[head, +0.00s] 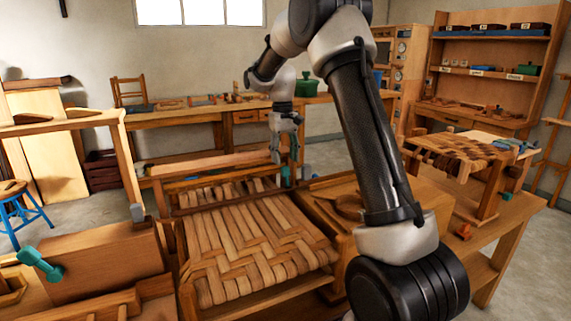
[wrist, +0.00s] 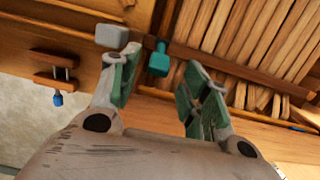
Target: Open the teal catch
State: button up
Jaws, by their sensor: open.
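The teal catch (wrist: 158,60) is a small teal piece at a dark wooden rail by the woven seat in the wrist view. My gripper (wrist: 160,80) is open, and the catch shows in the gap between its green-padded fingers, near the tips. I cannot tell whether the fingers touch it. In the head view my gripper (head: 285,150) hangs fingers down over the back of the seat frame, and a small teal piece (head: 287,176) shows just below it. Another teal handle (head: 38,264) sticks out from a wooden box at the left.
The woven bark seat (head: 250,245) lies in front of my gripper. A grey block (wrist: 112,35) sits beside the left finger. A blue-tipped screw clamp (wrist: 58,98) is farther left. A wooden box (head: 100,262) stands left of the seat. A checkered seat (head: 455,150) is at the right.

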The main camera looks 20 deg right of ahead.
notch_tip(320, 180, up, 9)
jog(key=w, duration=0.1)
jog(key=shift+f, duration=0.15)
dwell(0.3)
